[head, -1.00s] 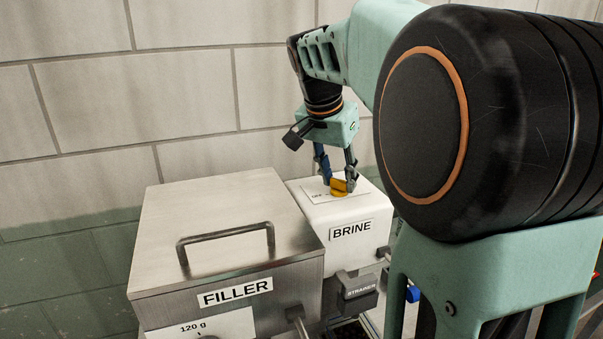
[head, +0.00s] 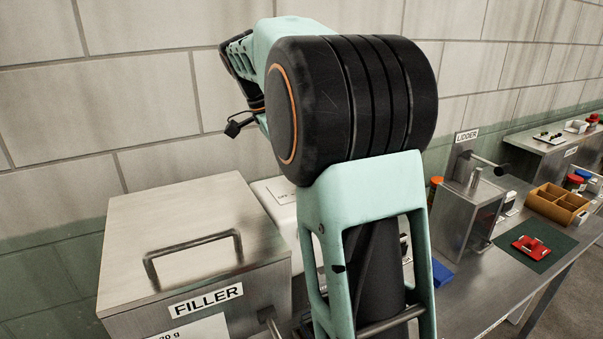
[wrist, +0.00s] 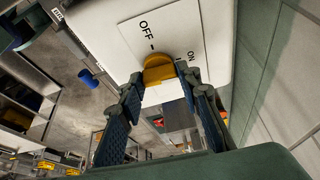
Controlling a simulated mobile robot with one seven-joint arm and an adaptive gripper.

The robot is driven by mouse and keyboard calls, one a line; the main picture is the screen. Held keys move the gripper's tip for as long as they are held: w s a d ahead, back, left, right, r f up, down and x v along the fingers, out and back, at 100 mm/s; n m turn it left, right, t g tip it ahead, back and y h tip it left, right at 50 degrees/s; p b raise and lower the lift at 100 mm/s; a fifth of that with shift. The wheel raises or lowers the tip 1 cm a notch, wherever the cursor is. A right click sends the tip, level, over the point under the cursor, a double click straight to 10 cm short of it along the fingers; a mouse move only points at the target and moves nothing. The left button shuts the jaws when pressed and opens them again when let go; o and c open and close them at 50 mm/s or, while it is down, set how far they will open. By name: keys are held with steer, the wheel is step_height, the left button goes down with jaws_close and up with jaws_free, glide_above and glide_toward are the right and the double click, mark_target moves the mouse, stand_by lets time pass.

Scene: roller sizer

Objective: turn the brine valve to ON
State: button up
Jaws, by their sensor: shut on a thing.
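The brine valve is a yellow knob (wrist: 157,69) on the white top of the brine box (wrist: 105,22). A plate (wrist: 170,28) around it reads OFF and ON, with a small dark mark beside OFF. My gripper (wrist: 163,92) is shut on the knob, one finger on each side. I cannot tell exactly where the knob points. In the head view my arm hides the knob, my gripper and most of the brine box (head: 277,205); only a strip of its white top shows.
The steel filler box (head: 190,215) with its lid handle stands left of the brine box. Right of my arm are the lidder (head: 466,215), a wooden divided tray (head: 556,203) and a red piece (head: 531,247) on a dark green mat. A tiled wall is behind.

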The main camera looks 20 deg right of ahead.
stand_by(0.5)
steer(key=o, duration=1.2)
steer(key=shift+c, duration=0.2)
steer(key=shift+r, duration=0.1)
steer(key=v, duration=1.2)
